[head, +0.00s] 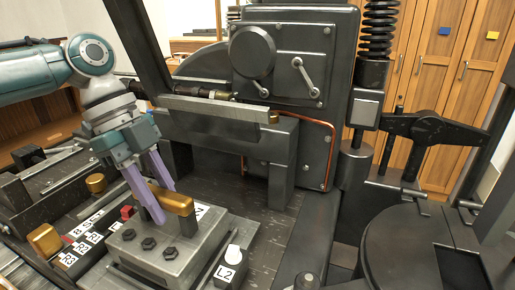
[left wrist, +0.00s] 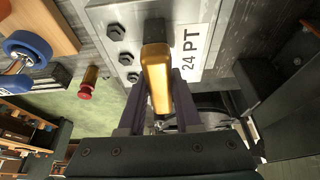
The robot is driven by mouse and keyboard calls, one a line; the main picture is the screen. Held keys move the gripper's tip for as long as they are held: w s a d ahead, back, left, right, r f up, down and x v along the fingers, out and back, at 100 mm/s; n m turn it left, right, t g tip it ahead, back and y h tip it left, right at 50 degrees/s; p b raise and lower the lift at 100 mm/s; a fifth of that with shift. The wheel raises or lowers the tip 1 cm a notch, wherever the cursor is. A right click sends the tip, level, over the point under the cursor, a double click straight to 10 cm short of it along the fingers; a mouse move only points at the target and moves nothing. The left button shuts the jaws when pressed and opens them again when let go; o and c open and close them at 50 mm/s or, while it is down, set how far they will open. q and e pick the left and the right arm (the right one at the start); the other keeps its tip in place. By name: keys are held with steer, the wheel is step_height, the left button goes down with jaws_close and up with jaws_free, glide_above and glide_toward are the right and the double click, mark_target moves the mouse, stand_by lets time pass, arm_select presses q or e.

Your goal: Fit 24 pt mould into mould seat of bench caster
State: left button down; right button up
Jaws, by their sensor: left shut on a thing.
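In the left wrist view the brass handle (left wrist: 156,72) lies between the fingers, beside the white "24 PT" label (left wrist: 192,50) and the bolts. Whether the block rests on the plate under it is hard to tell. I cannot clearly make out the mould seat. My right gripper is not in view.
The dark bench caster (head: 290,60) stands behind, with levers and a copper pipe (head: 333,150). Another brass handle (head: 45,240) and labelled parts are at left. A red knob (left wrist: 86,94) shows in the wrist view.

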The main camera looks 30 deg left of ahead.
arm_select(q)
steer(key=shift+f+b, duration=0.55)
steer(key=shift+f, duration=0.05)
steer(key=c, duration=0.7)
jaws_free()
steer(key=shift+w, duration=0.1)
steer(key=shift+c, duration=0.2)
steer(key=shift+o, duration=1.1)
steer(key=shift+f, duration=0.2)
steer(key=v, duration=1)
steer(key=shift+r+b, duration=0.15)
steer(key=shift+b, duration=0.15)
steer(key=shift+d, duration=0.1)
